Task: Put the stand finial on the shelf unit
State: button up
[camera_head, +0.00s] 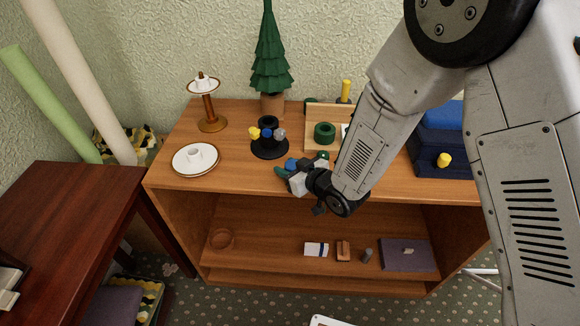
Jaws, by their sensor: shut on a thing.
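The shelf unit (190,182) is a wide orange-brown wooden piece with a crowded top and an open shelf below. My gripper (285,173) is over the front part of its top, pointing left. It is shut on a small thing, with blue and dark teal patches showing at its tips. I take this to be the stand finial, but its shape is mostly hidden by the jaws. I cannot tell whether it touches the top. A black stand (269,150) with yellow, blue and grey knobs stands just behind my gripper.
A white plate (181,165), a brown pedestal (211,122) and a potted tree (271,55) crowd the top; a dark blue box (428,160) is at right. The lower shelf (275,245) holds several small things, with bare wood between. A dark red table (60,210) is at left.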

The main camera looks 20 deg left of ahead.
jog(key=shift+f, duration=0.1)
jog(key=o, duration=1)
jog(key=shift+d, duration=0.1)
jog(key=shift+d+r, duration=0.1)
jog(key=shift+r, duration=0.1)
jog(key=v, duration=1.1)
jog(key=shift+s+d+r, duration=0.1)
jog(key=shift+s+d, duration=0.15)
jog(key=shift+s, duration=0.05)
jog(key=shift+w, duration=0.1)
